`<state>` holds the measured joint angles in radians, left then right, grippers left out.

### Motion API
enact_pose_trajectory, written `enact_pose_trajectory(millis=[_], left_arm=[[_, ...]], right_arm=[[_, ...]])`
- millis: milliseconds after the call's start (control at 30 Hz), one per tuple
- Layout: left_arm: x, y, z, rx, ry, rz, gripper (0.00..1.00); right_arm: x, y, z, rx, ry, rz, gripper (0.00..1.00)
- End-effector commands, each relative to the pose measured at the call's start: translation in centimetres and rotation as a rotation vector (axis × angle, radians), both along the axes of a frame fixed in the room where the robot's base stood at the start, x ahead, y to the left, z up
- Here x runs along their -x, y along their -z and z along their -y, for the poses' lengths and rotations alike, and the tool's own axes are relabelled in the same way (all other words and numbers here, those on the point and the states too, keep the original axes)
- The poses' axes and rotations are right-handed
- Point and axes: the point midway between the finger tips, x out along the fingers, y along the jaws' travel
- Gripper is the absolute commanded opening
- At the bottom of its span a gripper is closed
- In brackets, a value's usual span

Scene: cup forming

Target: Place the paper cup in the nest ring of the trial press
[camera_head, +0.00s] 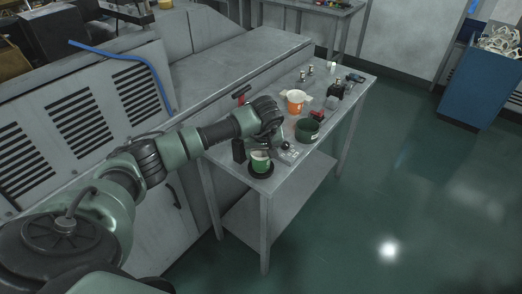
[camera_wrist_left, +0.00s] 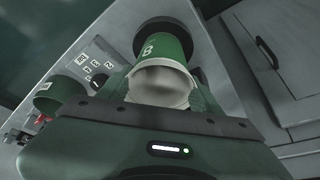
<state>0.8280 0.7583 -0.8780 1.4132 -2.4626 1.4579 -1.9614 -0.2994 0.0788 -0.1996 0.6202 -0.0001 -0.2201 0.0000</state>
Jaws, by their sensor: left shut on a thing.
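The paper cup (camera_head: 260,159), white with a green band, is upright at the near end of the metal table. It sits at or just above the black nest ring (camera_head: 262,173); I cannot tell whether it is seated. My left gripper (camera_head: 255,150) is shut on the cup. In the left wrist view the green cup (camera_wrist_left: 166,48) with a "B" mark lies between the fingers (camera_wrist_left: 163,85), its white rim towards the camera. Its far end is against the dark ring (camera_wrist_left: 141,43). The trial press's labelled panel (camera_head: 291,153) is beside the ring. My right gripper is not in view.
A dark green container (camera_head: 307,130), an orange container (camera_head: 295,106) with a white item on it, and several small tools stand farther along the table (camera_head: 233,179). A grey machine (camera_head: 90,120) borders the table's left side.

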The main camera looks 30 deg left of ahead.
Motion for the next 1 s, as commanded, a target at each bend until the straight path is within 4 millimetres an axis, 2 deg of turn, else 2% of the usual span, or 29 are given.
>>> enact_pose_trajectory(millis=[167,200,267,300,667,733,867,1000], left_arm=[[0.0,0.4,0.0,-0.001,0.001,-0.001,0.27],[0.0,0.4,0.0,0.000,0.001,0.000,0.67],[0.0,0.3,0.0,0.000,0.001,0.000,0.84],[0.0,0.3,0.0,0.000,0.001,0.000,0.86],[0.0,-0.2,0.0,0.001,0.000,-0.001,0.86],[0.1,-0.6,0.2,-0.001,0.002,0.003,0.86],[0.7,-2.7,0.7,-0.002,0.003,0.005,0.86],[1.7,-5.6,1.6,-0.001,0.003,0.006,0.86]], right_arm=[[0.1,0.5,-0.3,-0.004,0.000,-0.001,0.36],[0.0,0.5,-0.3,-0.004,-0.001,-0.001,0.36],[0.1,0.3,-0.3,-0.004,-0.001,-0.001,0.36],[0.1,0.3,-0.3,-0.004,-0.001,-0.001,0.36],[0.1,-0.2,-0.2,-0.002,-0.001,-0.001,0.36],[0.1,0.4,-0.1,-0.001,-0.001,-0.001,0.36],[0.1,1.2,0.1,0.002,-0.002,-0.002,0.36],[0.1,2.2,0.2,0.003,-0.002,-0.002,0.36]])
